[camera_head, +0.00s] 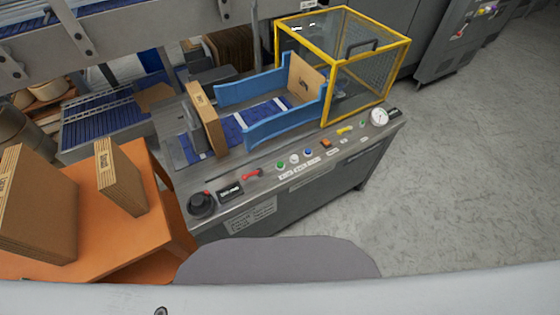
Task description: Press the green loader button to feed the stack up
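The green button (281,166) sits on the sloped front panel of the case packer (290,190), left of a white button (294,159) and a blue button (308,152). A flat cardboard stack (204,116) stands upright on the blue loader belt (247,124), left of the blue guide rails (285,124). Neither of my grippers is in view.
An orange cart (84,241) at the left carries cardboard stacks (40,205) and (122,177). The panel also has a black knob (202,204), a red handle (253,174), a yellow handle (345,130) and a gauge (379,116). Open floor (460,170) lies at the right.

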